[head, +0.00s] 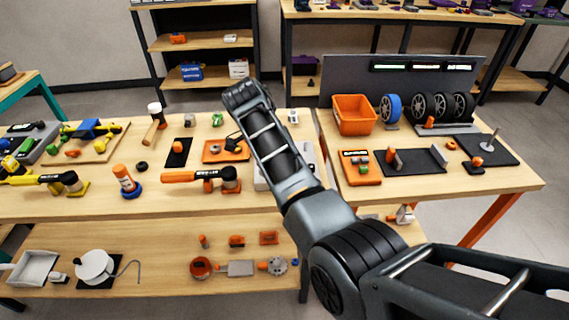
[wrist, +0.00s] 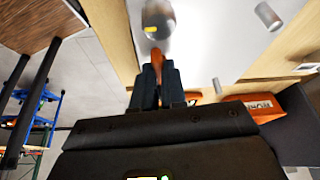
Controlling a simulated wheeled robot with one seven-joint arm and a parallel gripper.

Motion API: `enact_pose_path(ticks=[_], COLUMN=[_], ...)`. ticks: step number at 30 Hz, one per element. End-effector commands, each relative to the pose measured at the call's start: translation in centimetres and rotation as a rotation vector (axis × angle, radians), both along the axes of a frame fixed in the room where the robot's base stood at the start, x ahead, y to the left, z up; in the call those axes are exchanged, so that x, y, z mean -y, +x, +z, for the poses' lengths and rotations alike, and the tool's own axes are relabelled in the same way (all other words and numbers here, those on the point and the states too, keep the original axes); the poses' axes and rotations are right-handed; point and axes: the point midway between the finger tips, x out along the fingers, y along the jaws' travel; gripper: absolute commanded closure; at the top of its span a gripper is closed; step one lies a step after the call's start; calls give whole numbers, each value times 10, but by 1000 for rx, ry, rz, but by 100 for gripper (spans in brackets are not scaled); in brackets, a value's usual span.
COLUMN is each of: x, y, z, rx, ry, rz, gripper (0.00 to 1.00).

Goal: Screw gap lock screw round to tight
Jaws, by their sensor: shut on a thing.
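In the wrist view, my gripper (wrist: 160,70) is shut on a narrow orange handle (wrist: 161,58), which looks like part of the gap lock screw. Just beyond it is a round grey metal end with a yellow mark (wrist: 152,29); whether it is joined to the handle I cannot tell. Both lie over a pale grey surface (wrist: 215,40). In the head view, my arm hides the gripper and the screw. A light grey box (head: 262,182) shows partly behind my arm on the wooden table (head: 215,200).
A grey cylinder (wrist: 267,16) stands on the pale surface in the wrist view. In the head view, an orange-handled tool (head: 200,176) lies left of my arm, near an orange tray (head: 213,153). An orange bin (head: 353,114) stands on the right table.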

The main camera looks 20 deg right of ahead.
Motion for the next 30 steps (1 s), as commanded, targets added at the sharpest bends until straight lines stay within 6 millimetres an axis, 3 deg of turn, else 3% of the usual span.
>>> enact_pose_path(ticks=[2,3,10,20,30], x=[1,1,1,-2,-22], y=[1,1,0,1,4], z=[1,1,1,6,55], rx=[3,3,1,3,3], ry=[-1,-1,0,0,1], rz=[-3,-3,-1,1,0], gripper=[100,85,63,63,63])
